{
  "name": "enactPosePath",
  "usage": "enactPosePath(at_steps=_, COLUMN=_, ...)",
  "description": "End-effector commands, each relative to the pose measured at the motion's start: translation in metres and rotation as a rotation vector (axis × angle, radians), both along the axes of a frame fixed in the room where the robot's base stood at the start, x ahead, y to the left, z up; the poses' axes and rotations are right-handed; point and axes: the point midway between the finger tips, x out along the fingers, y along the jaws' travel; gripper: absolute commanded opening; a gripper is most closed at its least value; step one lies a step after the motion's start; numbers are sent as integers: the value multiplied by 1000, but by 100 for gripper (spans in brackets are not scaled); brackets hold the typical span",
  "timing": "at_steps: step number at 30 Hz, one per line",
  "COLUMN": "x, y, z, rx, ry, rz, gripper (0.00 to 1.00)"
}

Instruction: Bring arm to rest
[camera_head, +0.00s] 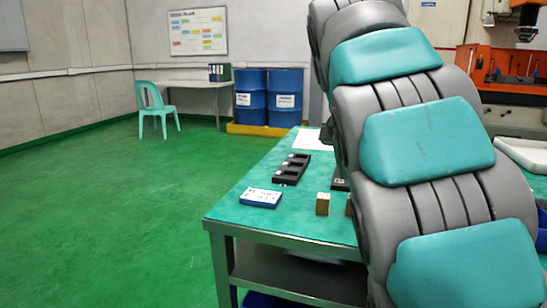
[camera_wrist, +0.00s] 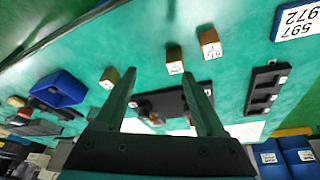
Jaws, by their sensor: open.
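My arm, grey with teal pads, fills the right of the head view, raised in front of the bench. Its end is hidden there. In the wrist view my gripper (camera_wrist: 160,80) is open, its two dark green fingers apart with nothing held between them. It points over the teal-topped bench (camera_head: 240,213). Three small brown-sided blocks with pale marked tops show beyond and beside the fingertips: a left one (camera_wrist: 110,78), a middle one (camera_wrist: 174,60) and a right one (camera_wrist: 210,43). I cannot judge the height above the bench exactly.
On the bench are a blue-edged number plate (camera_head: 261,197), a black slotted rack (camera_head: 291,168), another dark holder behind the fingers (camera_wrist: 160,103) and a blue bin (camera_wrist: 60,88). Blue drums (camera_head: 285,97) and a teal chair (camera_head: 155,108) stand behind. The green floor at left is clear.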

Motion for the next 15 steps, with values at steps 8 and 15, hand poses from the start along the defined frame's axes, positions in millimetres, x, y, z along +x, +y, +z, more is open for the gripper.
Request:
enactPosePath(at_steps=8, x=-33, y=-10, z=-28, rx=15, ry=72, rz=65, gripper=72)
enactPosePath(at_steps=15, x=-88, y=-19, z=-78, rx=52, ry=174, rz=185, gripper=72)
